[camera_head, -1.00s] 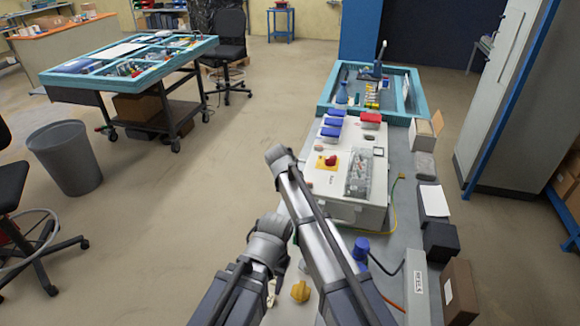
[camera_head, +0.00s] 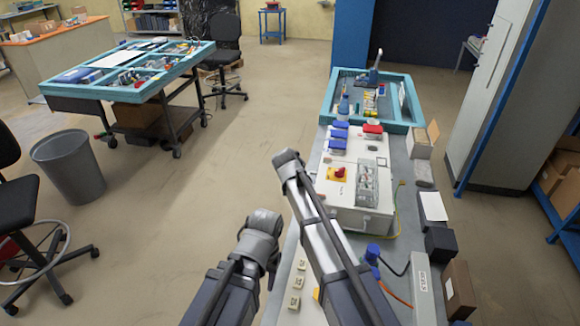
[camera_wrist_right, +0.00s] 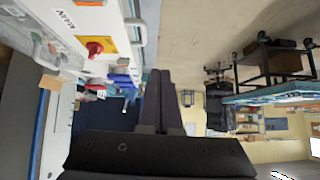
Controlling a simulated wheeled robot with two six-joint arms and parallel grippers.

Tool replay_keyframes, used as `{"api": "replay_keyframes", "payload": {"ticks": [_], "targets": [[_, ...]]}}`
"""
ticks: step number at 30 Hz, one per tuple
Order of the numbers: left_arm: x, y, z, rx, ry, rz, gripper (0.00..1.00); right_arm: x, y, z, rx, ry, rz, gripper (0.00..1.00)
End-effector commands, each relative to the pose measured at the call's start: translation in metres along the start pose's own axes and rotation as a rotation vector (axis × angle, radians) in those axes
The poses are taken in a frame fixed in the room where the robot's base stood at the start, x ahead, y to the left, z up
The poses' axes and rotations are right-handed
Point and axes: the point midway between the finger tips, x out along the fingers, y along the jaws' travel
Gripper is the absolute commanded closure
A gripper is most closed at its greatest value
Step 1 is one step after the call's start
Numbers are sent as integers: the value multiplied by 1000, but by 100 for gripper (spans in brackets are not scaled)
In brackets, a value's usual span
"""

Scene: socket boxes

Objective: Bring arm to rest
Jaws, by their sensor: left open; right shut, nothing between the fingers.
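My left arm (camera_head: 258,240) comes in at the bottom centre of the head view, bent at a grey joint. Only a small dark part of my left gripper (camera_head: 272,275) shows beside it, at the bench's left edge; the jaws are largely hidden by the arm. My right arm (camera_head: 325,230) reaches up over the bench's near end, its grey joint left of the white control box (camera_head: 350,185). My right gripper (camera_wrist_right: 160,72) shows in the right wrist view with its two dark fingers together, empty, with no object touching the tips.
Floor to the left is open, with a grey bin (camera_head: 68,168) and chair.

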Motion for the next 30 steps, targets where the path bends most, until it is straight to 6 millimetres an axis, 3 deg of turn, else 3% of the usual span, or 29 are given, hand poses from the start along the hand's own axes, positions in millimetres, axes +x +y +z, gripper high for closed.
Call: {"api": "replay_keyframes", "payload": {"ticks": [5,8,11,15,18,24,30], "targets": [[1,0,0,0,0,0,50,0,1,0,0,-1,1,100],[1,0,0,0,0,0,50,-4,13,9,-5,-23,12,100],[1,0,0,0,0,0,50,-16,47,34,-27,-96,41,100],[1,0,0,0,0,0,50,-49,112,93,-84,-276,75,100],[0,0,0,0,0,0,50,-72,143,128,-124,-392,70,100],[0,0,0,0,0,0,50,-109,178,178,-181,-554,31,100],[0,0,0,0,0,0,50,-144,200,218,-224,-676,-26,100]]}}
